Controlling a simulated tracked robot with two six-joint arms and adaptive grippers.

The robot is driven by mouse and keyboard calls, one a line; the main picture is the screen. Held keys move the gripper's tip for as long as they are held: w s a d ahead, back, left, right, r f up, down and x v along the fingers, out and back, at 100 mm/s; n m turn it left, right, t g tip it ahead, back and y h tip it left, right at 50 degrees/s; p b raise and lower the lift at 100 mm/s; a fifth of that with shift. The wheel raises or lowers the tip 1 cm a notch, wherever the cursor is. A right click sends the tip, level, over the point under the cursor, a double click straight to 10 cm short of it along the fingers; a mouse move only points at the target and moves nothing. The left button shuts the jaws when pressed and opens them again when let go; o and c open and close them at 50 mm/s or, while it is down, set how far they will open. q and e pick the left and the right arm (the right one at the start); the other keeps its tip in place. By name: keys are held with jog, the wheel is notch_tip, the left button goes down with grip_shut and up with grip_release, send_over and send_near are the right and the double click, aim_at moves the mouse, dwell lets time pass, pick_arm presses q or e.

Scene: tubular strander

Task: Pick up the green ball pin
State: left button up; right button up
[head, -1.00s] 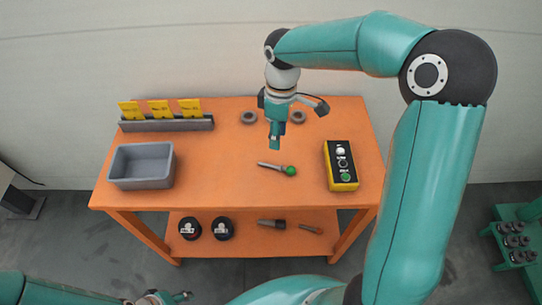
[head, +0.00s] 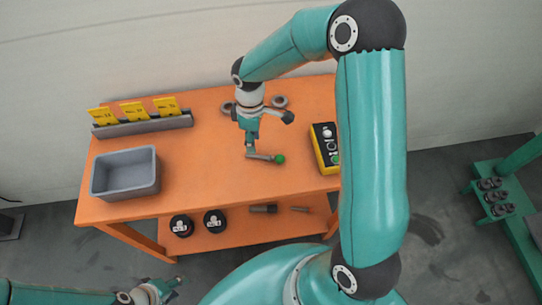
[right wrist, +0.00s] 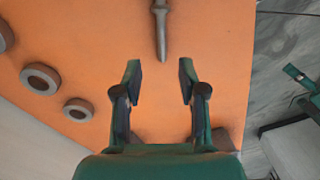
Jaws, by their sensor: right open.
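The green ball pin lies on the orange table top, its green ball (head: 280,159) to the right and its grey shaft (head: 263,157) to the left. My right gripper (head: 249,152) is at the shaft's left end in the head view. In the right wrist view the right gripper (right wrist: 160,78) is open and empty, and the pin's shaft (right wrist: 161,30) lies ahead of the fingertips, in line with the gap. The green ball is outside that view. My left gripper (head: 172,289) is low at the left, away from the table; its finger opening is unclear.
A grey bin (head: 125,190) and a rack with yellow cards (head: 134,112) stand on the left of the orange table (head: 200,187). A yellow-black button box (head: 322,155) is at the right, partly behind my arm. Grey rings (head: 280,101) lie behind the gripper.

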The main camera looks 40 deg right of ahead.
aim_at(257, 155)
jog(key=f, duration=0.2)
jog(key=s+f+p, duration=0.1)
jog(key=f, duration=0.2)
jog(key=shift+s+d, duration=0.1)
jog(key=shift+s, duration=0.1)
jog(key=shift+w+f, duration=0.1)
jog(key=shift+f, duration=0.25)
grip_shut()
